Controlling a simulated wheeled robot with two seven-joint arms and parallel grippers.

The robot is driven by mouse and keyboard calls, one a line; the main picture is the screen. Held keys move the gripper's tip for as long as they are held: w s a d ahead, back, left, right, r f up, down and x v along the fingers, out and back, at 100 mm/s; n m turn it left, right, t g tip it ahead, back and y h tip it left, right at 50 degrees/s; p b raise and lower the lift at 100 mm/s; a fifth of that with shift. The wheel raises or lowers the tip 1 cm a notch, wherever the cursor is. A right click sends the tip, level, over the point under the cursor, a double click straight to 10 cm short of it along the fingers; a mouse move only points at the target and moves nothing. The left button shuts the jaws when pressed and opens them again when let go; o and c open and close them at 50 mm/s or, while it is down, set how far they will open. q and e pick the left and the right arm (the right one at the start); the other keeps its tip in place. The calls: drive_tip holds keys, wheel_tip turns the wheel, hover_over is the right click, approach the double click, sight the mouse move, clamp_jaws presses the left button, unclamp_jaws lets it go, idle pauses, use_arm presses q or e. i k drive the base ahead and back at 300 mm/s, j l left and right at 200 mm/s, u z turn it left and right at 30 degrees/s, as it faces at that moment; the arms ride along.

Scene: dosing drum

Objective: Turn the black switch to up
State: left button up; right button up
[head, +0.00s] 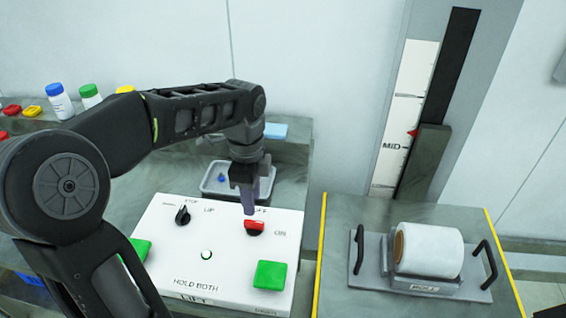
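The black switch (183,215) is a rotary knob at the upper left of the white control box (165,275). The labels STOP and UP stand above and to its right, and a small unreadable label lies to its left. The knob looks tilted near STOP, but its exact setting is hard to read. My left gripper (249,208) points down just above the red switch (254,228), to the right of the black switch and apart from it. Its fingers overlap in this view, so their opening is unclear. My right gripper is not in view.
Two green buttons (270,275) sit on the box; my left arm partly covers the left one. A grey tray (210,190) stands behind the box. At right, a white roll (429,250) lies on a handled carrier, below a vertical scale (402,120) marked MID.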

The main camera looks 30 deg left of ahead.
sight(182, 218)
drive_tip(key=k, duration=1)
